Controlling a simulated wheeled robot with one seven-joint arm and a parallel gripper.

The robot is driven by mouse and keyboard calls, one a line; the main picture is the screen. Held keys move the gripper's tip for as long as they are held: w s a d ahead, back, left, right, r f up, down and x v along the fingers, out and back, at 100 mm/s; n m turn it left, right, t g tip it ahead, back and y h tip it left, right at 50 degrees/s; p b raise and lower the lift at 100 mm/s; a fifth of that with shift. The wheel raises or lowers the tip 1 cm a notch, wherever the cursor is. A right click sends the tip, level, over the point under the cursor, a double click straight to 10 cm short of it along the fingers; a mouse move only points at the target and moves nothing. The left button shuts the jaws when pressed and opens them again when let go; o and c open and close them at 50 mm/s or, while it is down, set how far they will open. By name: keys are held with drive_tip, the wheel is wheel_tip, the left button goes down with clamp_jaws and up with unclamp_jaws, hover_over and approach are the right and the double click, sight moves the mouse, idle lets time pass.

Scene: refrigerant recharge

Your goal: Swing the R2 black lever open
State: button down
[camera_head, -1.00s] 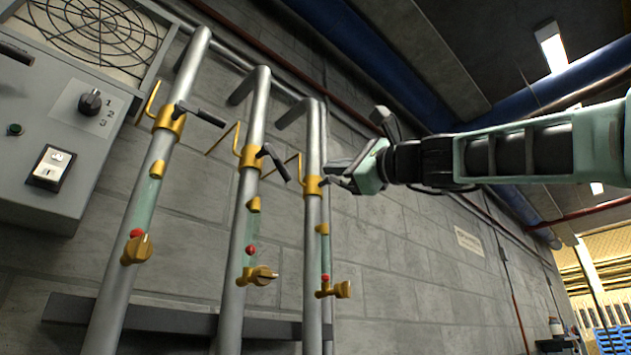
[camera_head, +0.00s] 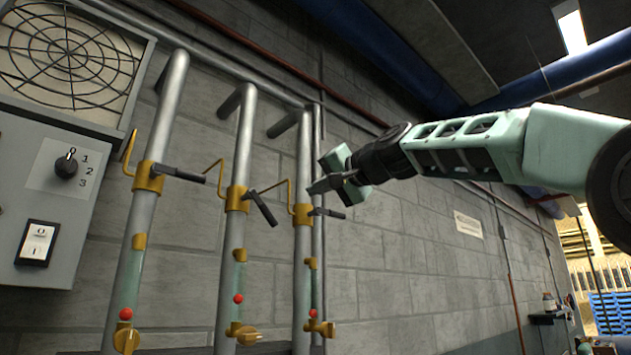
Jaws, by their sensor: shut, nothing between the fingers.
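Three grey vertical pipes each carry a brass valve with a black lever. No R2 label is readable; the middle black lever (camera_head: 263,207) slants down to the right from the middle valve (camera_head: 237,199). The left black lever (camera_head: 180,173) and the right black lever (camera_head: 329,212) stick out nearly level to the right. My gripper (camera_head: 314,187) is shut and empty. In the picture it is just above the right lever and to the right of the middle lever, apart from the middle lever. Whether it touches the right lever cannot be told.
Brass hooked rods (camera_head: 216,178) rise beside the valves. Below are sight tubes with red balls (camera_head: 238,299) and brass knobs (camera_head: 243,333). A grey control box (camera_head: 50,195) with a fan grille (camera_head: 70,60) is at left. The block wall (camera_head: 400,260) right of the pipes is mostly clear.

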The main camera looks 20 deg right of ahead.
sight(271, 218)
drive_tip(key=w+a+f+p, duration=0.3)
drive_tip(key=w+a, duration=0.2)
drive_tip(key=w, duration=0.1)
drive_tip(key=shift+w+a+p, duration=0.2)
drive_tip(key=shift+w+p, duration=0.15)
drive_tip(key=shift+a+f+m+b, duration=0.2)
drive_tip(key=shift+f+m+b, duration=0.15)
drive_tip(key=shift+m, duration=0.35)
drive_tip(key=shift+s+a+f+m+b, duration=0.15)
drive_tip(key=shift+f+m, duration=0.15)
drive_tip(key=shift+m, duration=0.2)
drive_tip(key=shift+a+f+m+b, duration=0.15)
drive_tip(key=shift+f+m, duration=0.1)
drive_tip(key=shift+m, duration=0.25)
drive_tip(key=m, duration=0.1)
drive_tip(key=a+f+m, duration=0.1)
drive_tip(key=a+m, duration=0.1)
drive_tip(key=m, duration=0.1)
drive_tip(key=shift+s+f, duration=0.15)
drive_tip(key=shift+s, duration=0.2)
drive_tip(key=shift+a+f, duration=0.1)
drive_tip(key=shift+s+a, duration=0.1)
drive_tip(key=shift+a, duration=0.1)
